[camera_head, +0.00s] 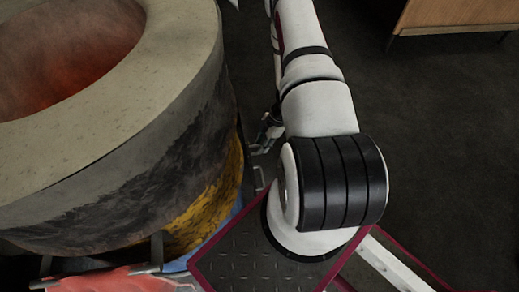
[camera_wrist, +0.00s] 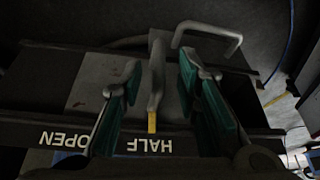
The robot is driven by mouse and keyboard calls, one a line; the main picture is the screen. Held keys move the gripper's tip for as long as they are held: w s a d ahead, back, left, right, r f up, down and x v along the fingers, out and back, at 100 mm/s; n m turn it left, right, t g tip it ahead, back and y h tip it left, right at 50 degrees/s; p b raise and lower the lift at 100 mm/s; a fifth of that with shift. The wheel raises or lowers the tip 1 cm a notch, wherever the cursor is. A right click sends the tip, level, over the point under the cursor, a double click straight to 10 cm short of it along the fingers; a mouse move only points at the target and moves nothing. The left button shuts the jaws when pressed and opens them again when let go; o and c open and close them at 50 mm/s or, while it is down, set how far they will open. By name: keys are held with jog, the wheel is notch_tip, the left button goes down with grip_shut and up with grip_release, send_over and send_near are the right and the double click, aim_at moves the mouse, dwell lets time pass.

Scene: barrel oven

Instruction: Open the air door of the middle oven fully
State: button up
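In the wrist view, an upright grey handle (camera_wrist: 156,85) with a yellow pointer tip (camera_wrist: 152,123) stands on the air door slide. The yellow tip is beside the word HALF (camera_wrist: 149,146); the word OPEN (camera_wrist: 63,140) is to its left, both upside down. My gripper (camera_wrist: 160,72) is open, with its green-padded fingers on either side of the handle and gaps on both sides. In the head view, a barrel oven (camera_head: 122,180) with a glowing inside is at left. My gripper (camera_head: 267,132) is low beside it, mostly hidden by my arm.
A bent metal rod handle (camera_wrist: 212,33) is just behind the right finger in the wrist view. A blue cable (camera_wrist: 290,45) runs at the right. In the head view, a wooden cabinet (camera_head: 460,14) stands at top right, and the dark floor (camera_head: 440,130) right of my arm is clear.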

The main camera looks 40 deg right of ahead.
jog(key=shift+b+x, duration=0.3)
jog(key=shift+x, duration=0.8)
grip_shut()
jog(key=shift+w, duration=0.1)
jog(key=w+d, duration=0.5)
jog(key=w, duration=0.2)
jog(key=shift+w, duration=0.25)
